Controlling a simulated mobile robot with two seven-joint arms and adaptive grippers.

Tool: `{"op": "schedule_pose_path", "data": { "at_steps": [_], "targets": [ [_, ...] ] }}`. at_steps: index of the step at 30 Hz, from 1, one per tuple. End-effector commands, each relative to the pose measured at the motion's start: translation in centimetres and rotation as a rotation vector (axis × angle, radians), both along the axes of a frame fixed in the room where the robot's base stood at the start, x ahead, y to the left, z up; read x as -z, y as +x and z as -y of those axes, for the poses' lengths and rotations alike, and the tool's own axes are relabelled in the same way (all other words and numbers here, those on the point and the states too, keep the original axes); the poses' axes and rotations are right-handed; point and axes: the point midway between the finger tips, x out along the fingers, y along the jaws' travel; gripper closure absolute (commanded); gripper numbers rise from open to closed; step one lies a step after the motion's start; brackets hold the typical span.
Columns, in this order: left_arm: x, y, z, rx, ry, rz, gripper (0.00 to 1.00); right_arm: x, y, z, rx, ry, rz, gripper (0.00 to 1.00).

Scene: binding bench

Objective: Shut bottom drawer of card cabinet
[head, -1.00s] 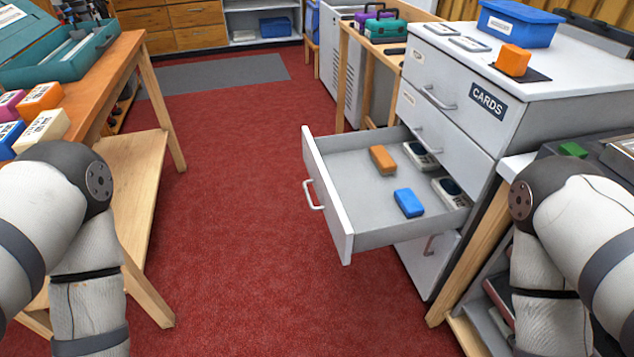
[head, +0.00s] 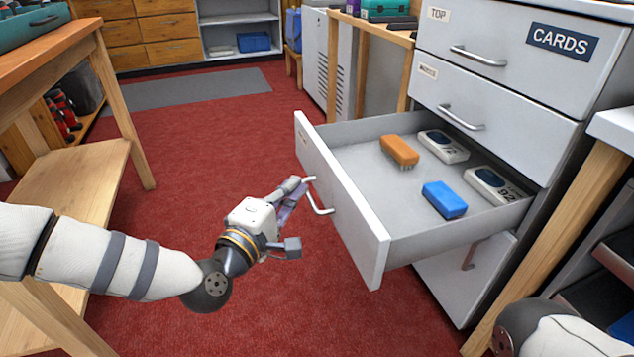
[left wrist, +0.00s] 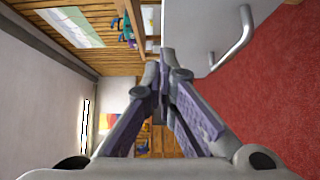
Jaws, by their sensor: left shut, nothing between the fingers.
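The card cabinet (head: 500,90) stands at the right, grey-white, with a CARDS sign. Its bottom drawer (head: 345,235) is pulled far out. An orange brush-like block (head: 400,150), a blue block (head: 444,199) and two white devices with dark displays lie inside. The drawer's handle (head: 319,198) is on its front. My left gripper (head: 303,183) is shut and empty, its tips close to the drawer front by the handle; I cannot tell if they touch. The left wrist view shows the shut fingertips (left wrist: 165,68) beside the drawer front (left wrist: 192,28) and handle (left wrist: 236,42). My right gripper is out of view.
The top drawer (head: 490,85) and middle drawer (head: 440,83) are shut. A wooden table (head: 45,45) stands at the left. Red carpet (head: 215,150) lies open between table and cabinet. A wooden stand (head: 560,200) is close to the cabinet's right.

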Motion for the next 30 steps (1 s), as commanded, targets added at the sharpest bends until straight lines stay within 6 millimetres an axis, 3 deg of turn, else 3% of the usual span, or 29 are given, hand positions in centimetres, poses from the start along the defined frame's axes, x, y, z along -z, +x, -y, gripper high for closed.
{"op": "schedule_pose_path", "data": {
  "at_steps": [3,6,12,30],
  "targets": [
    [0.3,2.2,1.2,0.0,0.0,0.0,1.0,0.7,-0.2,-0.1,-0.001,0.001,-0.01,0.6],
    [0.2,2.5,3.1,0.004,0.0,-0.002,1.0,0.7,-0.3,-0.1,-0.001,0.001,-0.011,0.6],
    [0.1,3.0,4.7,0.002,0.001,-0.002,1.0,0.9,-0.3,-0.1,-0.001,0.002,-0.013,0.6],
    [0.1,3.2,5.3,0.002,0.001,-0.003,1.0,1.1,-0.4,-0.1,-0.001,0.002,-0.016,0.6]
  ]
}}
